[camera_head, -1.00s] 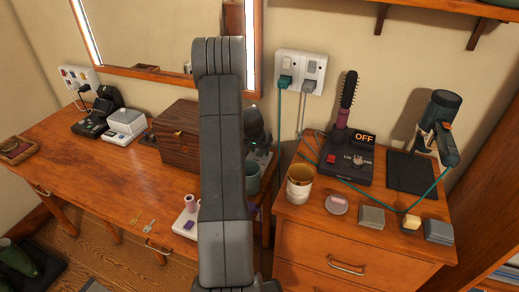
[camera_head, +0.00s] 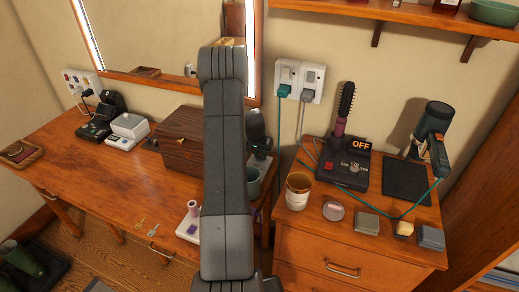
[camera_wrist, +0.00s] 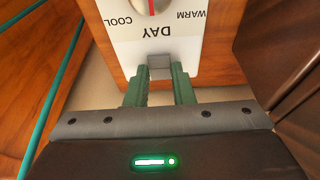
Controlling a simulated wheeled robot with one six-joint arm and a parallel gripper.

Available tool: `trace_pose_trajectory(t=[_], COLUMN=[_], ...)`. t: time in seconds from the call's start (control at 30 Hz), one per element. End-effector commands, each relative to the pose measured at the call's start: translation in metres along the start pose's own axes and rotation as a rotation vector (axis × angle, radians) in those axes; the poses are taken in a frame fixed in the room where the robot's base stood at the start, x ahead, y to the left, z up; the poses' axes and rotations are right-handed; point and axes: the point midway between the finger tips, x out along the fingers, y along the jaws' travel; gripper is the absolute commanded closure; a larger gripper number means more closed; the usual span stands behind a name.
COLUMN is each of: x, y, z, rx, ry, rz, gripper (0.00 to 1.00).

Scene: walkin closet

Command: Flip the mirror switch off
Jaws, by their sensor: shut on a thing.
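In the wrist view a white panel (camera_wrist: 188,52) on a wooden mount carries upside-down "COOL", "WARM" and "DAY" lettering and a round knob (camera_wrist: 152,5). A small grey switch lever (camera_wrist: 159,68) sits below "DAY". My gripper (camera_wrist: 160,75) has its green fingers on either side of the lever and is shut on it. In the head view the wood-framed mirror (camera_head: 160,32) is on the wall, with bright strips at its sides. My arm hides the gripper and this panel there.
A wooden box (camera_head: 180,140) stands left of my arm on the desk. On the right cabinet are a cup (camera_head: 298,191), a black "OFF" unit (camera_head: 345,170) and a hair dryer (camera_head: 434,140). A teal cord crosses that cabinet. A wall shelf (camera_head: 400,14) is above.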

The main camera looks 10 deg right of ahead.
Motion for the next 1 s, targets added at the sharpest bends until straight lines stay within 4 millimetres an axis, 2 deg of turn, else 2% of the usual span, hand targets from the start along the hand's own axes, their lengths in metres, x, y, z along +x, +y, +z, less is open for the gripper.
trace_pose_trajectory(t=[0.07, 0.3, 0.7, 0.73, 0.8, 1.0], x=[-0.0062, -0.0009, -0.0001, -0.0001, 0.0, 0.0001], y=[0.0008, 0.0005, -0.0002, -0.0002, -0.0002, -0.0005], z=[-0.0043, -0.006, -0.0054, -0.0054, -0.0053, -0.005], rx=[0.003, 0.002, -0.001, -0.001, -0.001, -0.001], ry=[-0.029, -0.135, -0.154, -0.154, -0.154, -0.154], rz=[0.0, -0.002, -0.005, -0.005, -0.005, -0.005], gripper=[1.0, 1.0, 1.0, 0.72, 0.59, 0.56])
